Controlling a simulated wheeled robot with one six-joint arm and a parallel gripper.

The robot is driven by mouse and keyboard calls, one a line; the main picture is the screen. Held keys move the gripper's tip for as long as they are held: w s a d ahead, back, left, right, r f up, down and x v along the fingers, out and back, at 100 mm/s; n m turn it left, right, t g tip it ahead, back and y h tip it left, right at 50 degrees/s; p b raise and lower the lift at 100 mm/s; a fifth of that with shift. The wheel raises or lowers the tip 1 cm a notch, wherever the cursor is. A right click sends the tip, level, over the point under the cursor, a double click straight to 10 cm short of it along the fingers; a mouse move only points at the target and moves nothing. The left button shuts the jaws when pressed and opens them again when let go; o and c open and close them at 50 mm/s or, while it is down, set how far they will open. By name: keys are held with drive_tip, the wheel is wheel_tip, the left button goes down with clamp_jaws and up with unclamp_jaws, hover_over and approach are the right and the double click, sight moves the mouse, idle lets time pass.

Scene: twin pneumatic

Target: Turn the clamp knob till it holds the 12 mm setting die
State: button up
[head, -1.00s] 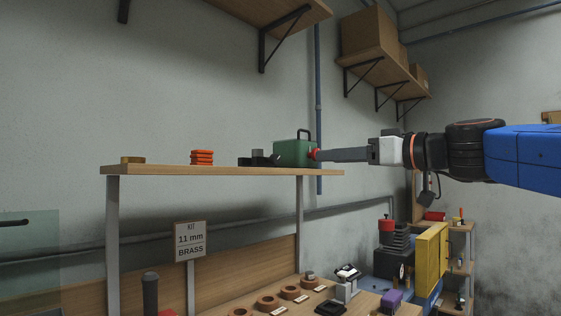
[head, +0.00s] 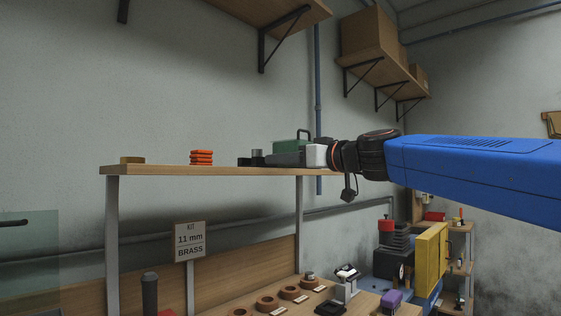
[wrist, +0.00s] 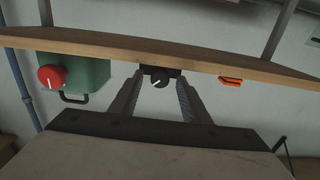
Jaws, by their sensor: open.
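The black clamp (head: 244,162) sits on the high wooden shelf, left of the green box. Its black round knob (wrist: 160,82), with a white pointer mark, faces me in the wrist view. My gripper (wrist: 161,76) is open, with one finger on each side of the knob. I cannot tell whether the fingers touch it. A small grey cylinder (head: 257,153) shows at the clamp in the head view. I cannot tell whether it is the 12 mm setting die or how firmly it is held.
The green box (head: 289,146) stands close by; its red knob (wrist: 50,77) shows in the wrist view. Orange blocks (head: 202,157) and a brass piece (head: 132,160) lie farther left on the shelf (head: 230,171). A sign (head: 190,241) reads KIT 11 mm BRASS.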

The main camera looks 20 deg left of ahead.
drive_tip(key=shift+x, duration=0.75)
drive_tip(key=shift+c, duration=0.4)
drive_tip(key=c, duration=1)
drive_tip(key=shift+o, duration=0.2)
drive_tip(key=shift+m, duration=0.9)
drive_tip(key=o, duration=1)
drive_tip(key=shift+o, duration=0.2)
drive_tip(key=shift+d, duration=0.1)
drive_tip(key=v, duration=1.7)
